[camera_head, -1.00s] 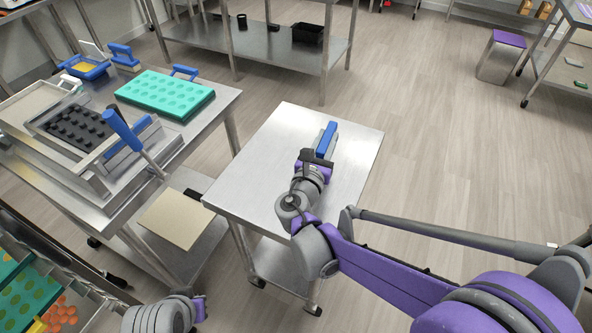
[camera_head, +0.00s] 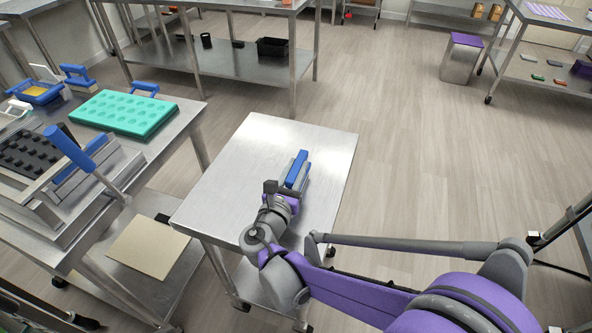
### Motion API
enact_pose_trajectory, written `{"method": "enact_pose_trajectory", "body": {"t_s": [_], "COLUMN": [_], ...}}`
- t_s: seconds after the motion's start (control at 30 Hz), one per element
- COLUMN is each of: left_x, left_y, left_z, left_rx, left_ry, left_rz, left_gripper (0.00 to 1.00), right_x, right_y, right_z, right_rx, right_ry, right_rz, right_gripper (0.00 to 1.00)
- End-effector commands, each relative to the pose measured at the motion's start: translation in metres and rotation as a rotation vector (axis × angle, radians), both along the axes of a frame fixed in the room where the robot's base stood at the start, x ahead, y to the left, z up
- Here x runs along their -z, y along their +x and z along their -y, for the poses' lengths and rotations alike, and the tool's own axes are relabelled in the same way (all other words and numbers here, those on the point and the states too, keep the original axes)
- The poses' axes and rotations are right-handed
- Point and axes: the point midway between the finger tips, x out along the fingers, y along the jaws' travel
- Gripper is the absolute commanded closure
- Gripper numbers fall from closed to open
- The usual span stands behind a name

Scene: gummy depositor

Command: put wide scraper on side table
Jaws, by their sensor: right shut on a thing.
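The wide scraper (camera_head: 299,168), a long blue piece with a grey part, shows over the right part of the side table (camera_head: 232,170), a small steel table in the middle of the view. My right gripper (camera_head: 284,189) is shut on the scraper's near end; the wrist hides part of the grip. The scraper lies roughly level, pointing away from me. I cannot tell whether it touches the tabletop or hangs just above it. The rest of the tabletop is bare. My left gripper is out of view.
A steel table at left holds a teal mold (camera_head: 125,113), a black mold (camera_head: 32,152) and a blue-handled tool (camera_head: 70,147). A beige board (camera_head: 148,246) lies on its lower shelf. A shelf table with a black bin (camera_head: 272,47) stands behind. The floor at right is open.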

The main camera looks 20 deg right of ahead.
Motion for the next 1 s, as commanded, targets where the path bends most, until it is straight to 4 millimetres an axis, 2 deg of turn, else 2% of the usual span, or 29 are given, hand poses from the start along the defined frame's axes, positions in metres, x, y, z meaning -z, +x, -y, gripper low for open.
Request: {"method": "enact_pose_trajectory", "body": {"t_s": [0.37,0.4,0.53,0.9,1.0], "left_x": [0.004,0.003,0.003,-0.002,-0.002], "left_y": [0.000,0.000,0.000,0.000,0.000], "left_z": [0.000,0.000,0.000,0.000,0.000], "left_rx": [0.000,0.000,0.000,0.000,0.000], "left_ry": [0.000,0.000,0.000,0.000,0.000], "left_rz": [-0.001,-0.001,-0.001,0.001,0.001], "left_gripper": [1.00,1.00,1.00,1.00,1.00], "right_x": [0.005,0.005,0.004,-0.001,0.000], "right_y": [0.000,0.000,0.000,0.000,-0.010], "right_z": [0.000,0.000,0.000,0.000,-0.008], "right_rx": [0.000,0.000,0.000,0.000,-0.002], "right_ry": [0.000,0.000,0.000,0.001,0.002], "right_rz": [0.000,0.000,0.000,0.001,0.001], "right_gripper": [1.00,0.66,0.43,0.42,0.42]}}
